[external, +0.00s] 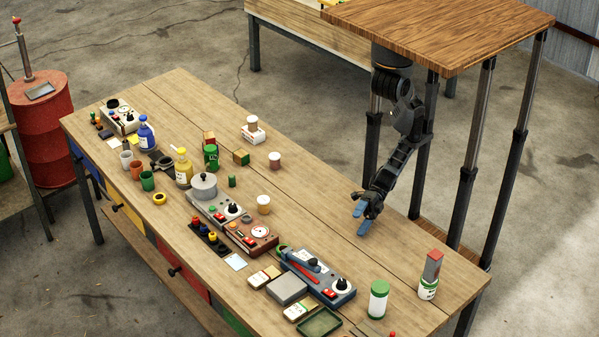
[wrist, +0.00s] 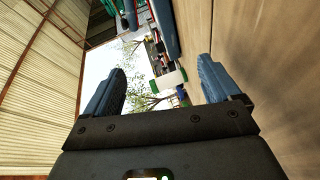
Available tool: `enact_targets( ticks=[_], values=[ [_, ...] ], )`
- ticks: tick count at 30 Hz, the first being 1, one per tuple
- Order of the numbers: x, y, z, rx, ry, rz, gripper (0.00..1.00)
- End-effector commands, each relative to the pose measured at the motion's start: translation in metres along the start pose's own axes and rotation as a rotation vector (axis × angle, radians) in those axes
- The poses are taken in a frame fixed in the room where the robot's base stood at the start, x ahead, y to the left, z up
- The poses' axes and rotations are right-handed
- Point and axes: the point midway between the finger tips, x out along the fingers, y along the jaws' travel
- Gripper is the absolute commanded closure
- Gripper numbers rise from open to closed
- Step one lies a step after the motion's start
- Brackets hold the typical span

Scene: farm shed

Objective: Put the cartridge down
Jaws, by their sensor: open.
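My gripper (external: 362,217) is open, with nothing between its blue fingers, low over the bare right-middle part of the wooden bench (external: 330,218). In the wrist view my gripper (wrist: 159,72) shows both fingers spread apart. No thing in view is plainly a cartridge. The likeliest is a red and grey block (external: 432,266) standing upright in or on a white and green holder (external: 428,289) at the bench's right end, apart from my gripper. I cannot tell how deep it sits. A white cylinder with a green top (external: 379,300) stands to its left.
A blue-grey device (external: 318,276) with a red handle, a grey box (external: 287,289) and a green tray (external: 319,323) lie near the front edge. Several cups, bottles and devices fill the left half. The bench around my gripper is clear. A raised wooden tabletop (external: 440,28) stands behind.

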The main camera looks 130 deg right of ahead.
Motion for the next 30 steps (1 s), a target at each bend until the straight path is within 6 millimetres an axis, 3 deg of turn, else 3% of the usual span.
enact_targets(
  ticks=[1,6,12,18,30],
  values=[
    [-0.023,-0.001,0.014,0.153,-0.041,-0.012,0.10],
    [-0.090,0.011,0.047,0.713,-0.165,0.022,0.10],
    [-0.149,0.032,0.069,1.226,-0.271,0.124,0.10],
    [-0.173,0.043,0.075,1.453,-0.308,0.192,0.10],
    [-0.174,0.044,0.075,1.473,-0.308,0.197,0.10]
  ],
)
